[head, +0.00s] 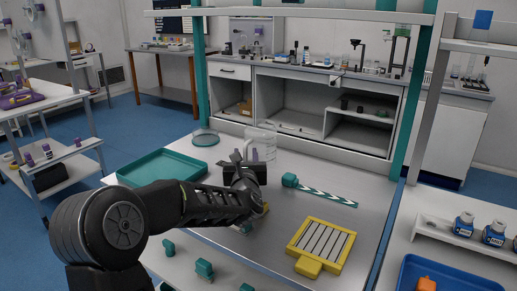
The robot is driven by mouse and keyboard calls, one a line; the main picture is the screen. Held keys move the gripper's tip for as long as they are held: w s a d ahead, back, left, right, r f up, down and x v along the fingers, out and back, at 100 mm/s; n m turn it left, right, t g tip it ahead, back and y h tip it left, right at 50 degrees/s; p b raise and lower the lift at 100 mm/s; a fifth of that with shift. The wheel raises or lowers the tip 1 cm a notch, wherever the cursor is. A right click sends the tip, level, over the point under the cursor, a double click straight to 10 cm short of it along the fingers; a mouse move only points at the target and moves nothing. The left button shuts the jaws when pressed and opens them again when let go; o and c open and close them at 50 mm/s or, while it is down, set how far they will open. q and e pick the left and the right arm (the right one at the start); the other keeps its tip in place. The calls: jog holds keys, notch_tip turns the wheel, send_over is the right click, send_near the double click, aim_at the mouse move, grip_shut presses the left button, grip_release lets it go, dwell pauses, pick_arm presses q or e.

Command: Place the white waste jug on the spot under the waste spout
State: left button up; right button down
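The pale, see-through waste jug (263,143) stands upright on the metal table, just beyond my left gripper. My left gripper (243,157) points away from me, with its dark fingers at the jug's near left side. The gripper body hides the jug's lower part, and I cannot tell whether the fingers touch it or how far apart they are. A round teal-rimmed spot (205,140) lies on the table's far left, by the foot of a teal post. I cannot make out the waste spout. My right gripper is out of view.
A teal tray (163,167) lies left of the jug. A teal block (290,180) with a striped strip (328,198) lies to the right. A yellow slotted frame (321,248) is nearer right. Small teal blocks (204,268) sit along the front. Teal posts rise at the back.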

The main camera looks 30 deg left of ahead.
pick_arm(q)
jog(key=shift+c, duration=0.4)
grip_shut()
dwell(1.2)
